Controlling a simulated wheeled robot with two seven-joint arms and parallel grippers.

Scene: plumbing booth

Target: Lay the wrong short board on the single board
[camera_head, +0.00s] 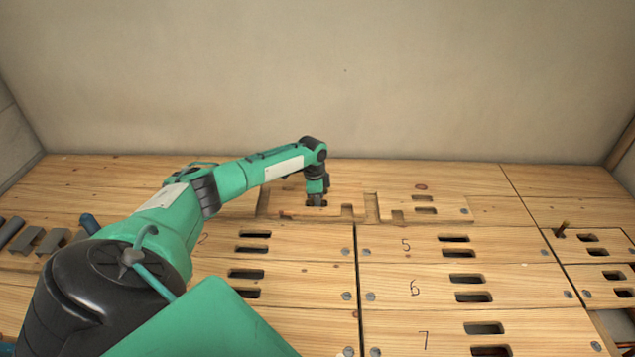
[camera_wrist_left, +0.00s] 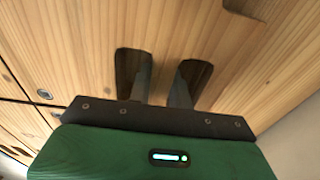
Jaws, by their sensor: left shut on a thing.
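My left gripper (camera_head: 316,203) is at the back of the wooden bench, pointing down onto a short wooden board (camera_head: 285,203). In the left wrist view its two fingers (camera_wrist_left: 160,90) sit in two dark slots of this board (camera_wrist_left: 100,55), shut on the strip of wood between them. The board lies flat or nearly so; I cannot tell whether it is lifted. To its right lies another board (camera_head: 450,205) with two slots and a notched left end. I cannot tell which one is the single board. My right gripper is not in view.
Numbered slotted boards, including board 5 (camera_head: 400,245), board 6 (camera_head: 400,285) and board 7 (camera_head: 405,335), fill the front with bolts at their ends. Grey metal pieces (camera_head: 50,242) lie at the left. A plain wall (camera_head: 420,80) rises behind.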

